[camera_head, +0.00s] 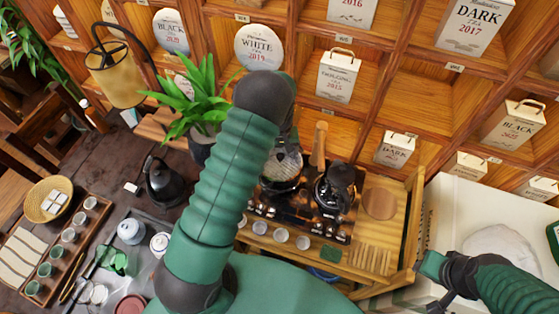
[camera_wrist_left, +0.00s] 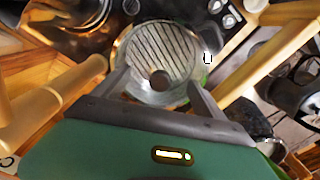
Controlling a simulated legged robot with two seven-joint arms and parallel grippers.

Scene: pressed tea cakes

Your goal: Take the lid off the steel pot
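The steel pot (camera_head: 283,168) stands on the dark stove at the back of the wooden counter, partly hidden by my left arm in the head view. In the left wrist view its round, shiny lid (camera_wrist_left: 150,45) shows striped reflections and a dark knob (camera_wrist_left: 159,80). My left gripper (camera_wrist_left: 159,92) is open, its two fingers spread to either side of the knob over the lid. No contact with the knob is visible. In the head view my left gripper (camera_head: 287,143) points down above the pot. My right arm is at the lower right; its fingers are not clear.
A second dark pot (camera_head: 335,190) stands close to the right of the steel pot. A potted plant (camera_head: 200,105) and a black kettle (camera_head: 164,183) are to the left. Small cups (camera_head: 281,235) line the front. Wooden shelves (camera_head: 425,95) rise behind.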

